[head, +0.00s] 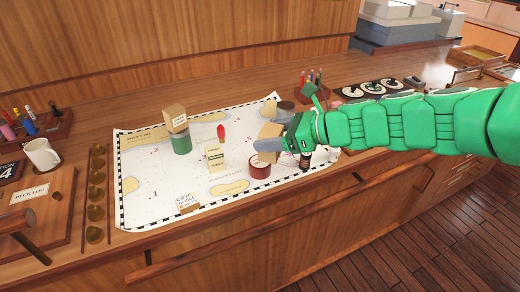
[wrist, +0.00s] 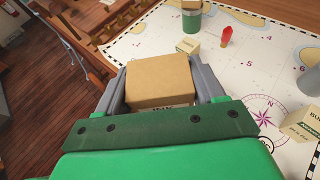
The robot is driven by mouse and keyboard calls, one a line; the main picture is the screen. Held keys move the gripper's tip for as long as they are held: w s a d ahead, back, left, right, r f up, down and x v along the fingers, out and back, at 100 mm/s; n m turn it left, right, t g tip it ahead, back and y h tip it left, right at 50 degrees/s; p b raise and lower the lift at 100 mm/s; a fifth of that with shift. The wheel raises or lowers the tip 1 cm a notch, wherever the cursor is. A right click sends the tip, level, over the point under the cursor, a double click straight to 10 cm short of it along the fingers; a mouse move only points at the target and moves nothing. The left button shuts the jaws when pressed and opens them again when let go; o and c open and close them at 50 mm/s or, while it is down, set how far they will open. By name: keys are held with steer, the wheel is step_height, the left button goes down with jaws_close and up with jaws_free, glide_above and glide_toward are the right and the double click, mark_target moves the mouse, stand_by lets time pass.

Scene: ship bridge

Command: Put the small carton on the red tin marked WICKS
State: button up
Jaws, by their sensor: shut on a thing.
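The carton fills the space between the two grey fingers in the wrist view (wrist: 160,82). A red tin (head: 260,171) stands on the chart, just below the held carton in the head picture. The gripper and carton appear to be above the chart; the exact gap to the tin cannot be told. The tin's marking is not readable, and the tin is hidden in the wrist view.
A green tin (head: 181,144) bears another carton (head: 175,118). A cream carton (head: 216,157) and a red peg-like piece (head: 221,131) stand on the chart (head: 140,195). The chart's left front is mostly clear.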

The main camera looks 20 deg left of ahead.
steer(key=w+a+f, duration=0.2)
steer(key=w, duration=0.1)
steer(key=w+a+f, duration=0.2)
steer(key=w+f, duration=0.1)
steer(key=w+a+f, duration=0.2)
steer(key=w+f, duration=0.1)
steer(key=shift+w+f, duration=0.1)
steer(key=shift+f, duration=0.15)
steer(key=shift+a+f, duration=0.1)
steer(key=shift+f, duration=1.55)
steer(key=shift+f, duration=0.15)
steer(key=o, duration=1.1)
steer(key=shift+r, duration=0.25)
steer(key=v, duration=1.2)
